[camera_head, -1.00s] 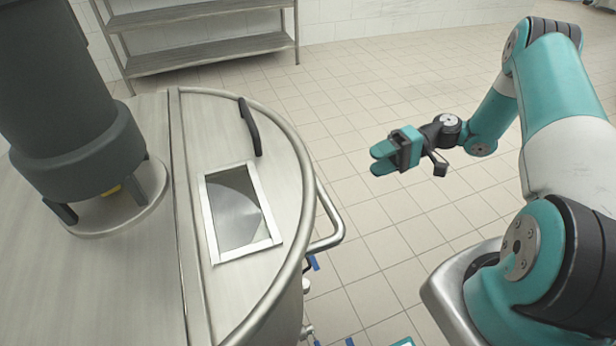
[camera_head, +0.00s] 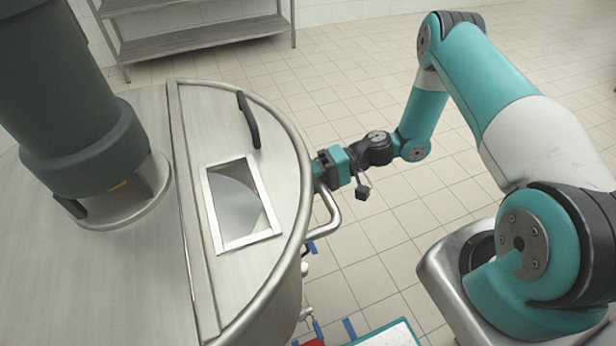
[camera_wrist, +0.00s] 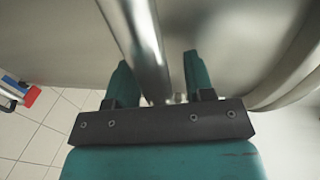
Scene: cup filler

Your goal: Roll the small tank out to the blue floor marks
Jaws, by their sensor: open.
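The small tank (camera_head: 150,285) is a round steel vessel with a hinged lid, a black lid handle and a glass window. A steel push bar (camera_head: 331,218) curves out from its right side. My gripper (camera_head: 318,172) is at the tank's side, by the upper end of this bar; the tank's rim partly hides its fingertips. In the wrist view, my gripper (camera_wrist: 158,80) is open, with the steel bar (camera_wrist: 143,45) running between its two teal fingers.
A dark motor housing (camera_head: 68,85) stands on the tank's top. A steel shelf rack (camera_head: 200,30) stands by the back wall. A teal-edged white panel (camera_head: 392,335) and a red item (camera_head: 313,342) show at the bottom.

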